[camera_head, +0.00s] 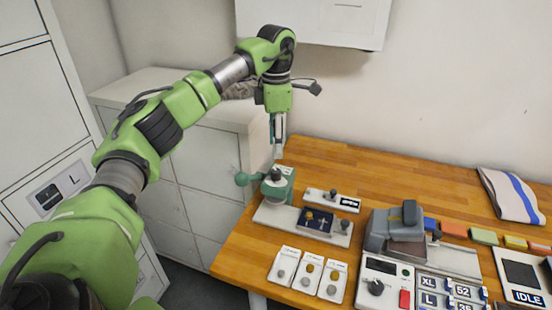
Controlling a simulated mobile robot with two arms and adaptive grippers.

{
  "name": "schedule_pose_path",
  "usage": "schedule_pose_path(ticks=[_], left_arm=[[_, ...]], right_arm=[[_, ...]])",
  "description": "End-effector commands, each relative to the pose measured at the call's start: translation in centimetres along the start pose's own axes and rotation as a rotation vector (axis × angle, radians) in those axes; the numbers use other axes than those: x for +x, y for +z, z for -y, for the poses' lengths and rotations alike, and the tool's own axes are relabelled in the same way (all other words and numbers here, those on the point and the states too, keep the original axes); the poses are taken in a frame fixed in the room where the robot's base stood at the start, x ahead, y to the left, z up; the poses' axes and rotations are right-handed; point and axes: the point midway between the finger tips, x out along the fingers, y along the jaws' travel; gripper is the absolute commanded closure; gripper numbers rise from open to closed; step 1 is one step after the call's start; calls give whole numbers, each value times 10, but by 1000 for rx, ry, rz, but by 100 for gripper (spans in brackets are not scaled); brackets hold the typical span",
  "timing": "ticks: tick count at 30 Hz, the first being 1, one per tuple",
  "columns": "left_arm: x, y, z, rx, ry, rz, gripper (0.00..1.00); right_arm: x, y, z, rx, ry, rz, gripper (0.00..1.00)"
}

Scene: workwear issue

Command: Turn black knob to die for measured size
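A black knob (376,287) sits on the front of a white control box with a red button (405,299). Another dark knob (276,174) tops a green device with a ball handle (242,179) at the table's left end. My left gripper (278,153) points down just above that green device. Its fingers look close together, seen edge-on; I cannot tell whether they touch the device's top. A dark grey press (398,233) stands behind the control box. Label tiles reading XL, 52, L and 36 (447,290) lie beside the box. My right gripper is not in view.
On the wooden table (330,160) are a board with a dark blue pad (317,222), three white cards with round pieces (307,279), several coloured blocks (484,236), a folded white cloth with a blue stripe (512,194) and an IDLE screen (523,280). White cabinets (205,150) stand left.

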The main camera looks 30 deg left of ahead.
Motion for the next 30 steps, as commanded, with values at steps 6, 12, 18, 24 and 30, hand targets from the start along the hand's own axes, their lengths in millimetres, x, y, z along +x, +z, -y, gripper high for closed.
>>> schedule_pose_path(ticks=[6,12,18,24,30], left_arm=[[-29,1,0,-1,1,1,61],[-34,0,0,0,-1,0,61],[-34,0,0,0,-1,0,61],[-34,0,0,0,-1,0,61],[-34,0,0,-1,-1,0,61]], right_arm=[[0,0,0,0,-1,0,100],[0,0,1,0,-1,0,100],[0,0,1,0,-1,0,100],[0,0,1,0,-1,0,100],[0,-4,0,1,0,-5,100]])
